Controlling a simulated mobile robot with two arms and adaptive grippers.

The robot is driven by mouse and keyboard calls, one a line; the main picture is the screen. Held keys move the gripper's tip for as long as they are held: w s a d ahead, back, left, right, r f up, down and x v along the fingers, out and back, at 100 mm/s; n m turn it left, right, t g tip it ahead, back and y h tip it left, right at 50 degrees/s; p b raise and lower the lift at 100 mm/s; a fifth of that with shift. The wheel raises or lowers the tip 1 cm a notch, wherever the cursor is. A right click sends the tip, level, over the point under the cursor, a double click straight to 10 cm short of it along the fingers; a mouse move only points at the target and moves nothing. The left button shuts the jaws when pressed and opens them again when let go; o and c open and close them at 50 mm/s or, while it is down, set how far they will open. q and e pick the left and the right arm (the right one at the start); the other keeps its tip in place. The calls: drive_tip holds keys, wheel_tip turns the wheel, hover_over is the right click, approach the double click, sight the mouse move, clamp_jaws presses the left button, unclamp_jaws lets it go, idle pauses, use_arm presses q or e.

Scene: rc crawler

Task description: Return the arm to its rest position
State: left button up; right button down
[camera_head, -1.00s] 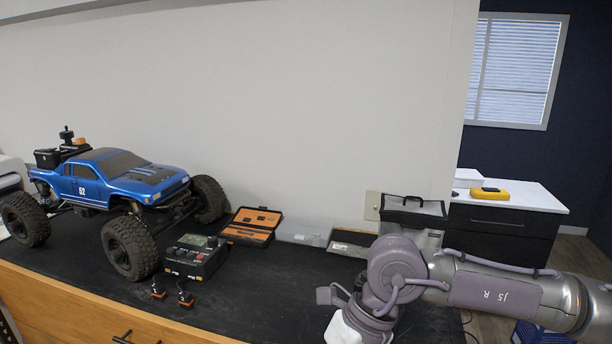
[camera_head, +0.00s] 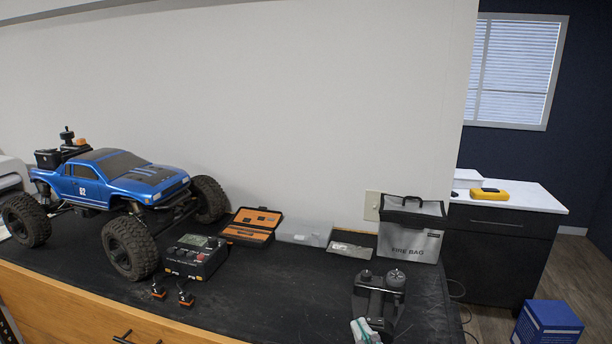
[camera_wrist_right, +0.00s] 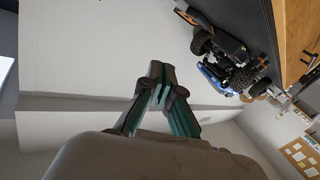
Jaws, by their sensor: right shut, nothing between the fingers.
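My right gripper (camera_wrist_right: 160,82) shows large in the right wrist view, its dark, teal-lined fingers together at the tips with nothing between them. Pale wall lies behind the fingers, and they touch nothing that I can see. My right arm is not clearly visible in the head view. A small white and teal shape shows at its bottom edge, but I cannot tell whether it is part of my gripper. My left gripper is not in view.
On the black bench top (camera_head: 290,300) stand a blue truck (camera_head: 125,180), charger (camera_head: 196,256), open orange case (camera_head: 252,226), black controller (camera_head: 380,294) and grey fire bag (camera_head: 409,230). A blue box (camera_head: 547,325) stands on the floor at right. The bench middle is clear.

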drive_tip(key=s+d+f+m+g+h, duration=0.2)
drive_tip(key=s+d+f+g, duration=0.2)
drive_tip(key=f, duration=0.4)
drive_tip(key=s+d+f+m+g+h, duration=0.1)
drive_tip(key=s+d+f+g, duration=0.2)
drive_tip(key=s+f, duration=0.3)
drive_tip(key=s+d+f+g, duration=0.4)
drive_tip(key=s+f+g, duration=0.2)
drive_tip(key=s+f, duration=0.55)
wheel_tip(320, 180, down, 26)
drive_tip(key=s+g+b, duration=0.2)
drive_tip(key=s+b, duration=0.1)
drive_tip(key=s+d+f+g+h+b, duration=0.1)
drive_tip(key=s+d+f+b, duration=0.1)
drive_tip(key=s+f, duration=1.5)
wheel_tip(320, 180, down, 3)
drive_tip(key=shift+d, duration=0.5)
drive_tip(key=shift+s, duration=0.1)
